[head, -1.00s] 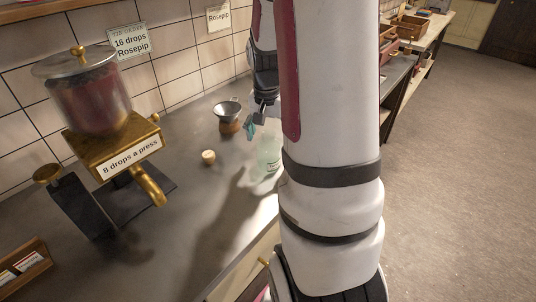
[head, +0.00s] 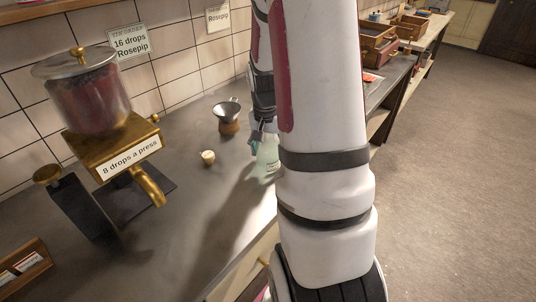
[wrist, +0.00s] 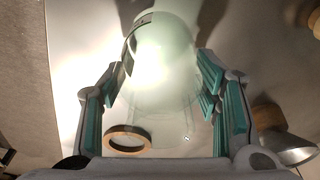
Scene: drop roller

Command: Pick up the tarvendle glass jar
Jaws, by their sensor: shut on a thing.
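The glass jar (head: 268,158) is pale green and see-through, and stands upright on the grey counter. My arm covers its right side in the head view. In the wrist view the jar (wrist: 160,75) fills the space between the two teal-padded fingers, with bright glare on the glass. My gripper (head: 257,145) is at the jar in the head view. In the wrist view the gripper (wrist: 160,108) is shut on the jar, a finger on each side. I cannot tell whether the jar is clear of the counter.
A small round cork-coloured piece (head: 207,157) lies left of the jar. A metal funnel on a brown base (head: 228,118) stands behind. A brass-based dispenser (head: 118,145) with a red-filled vessel stands at the left.

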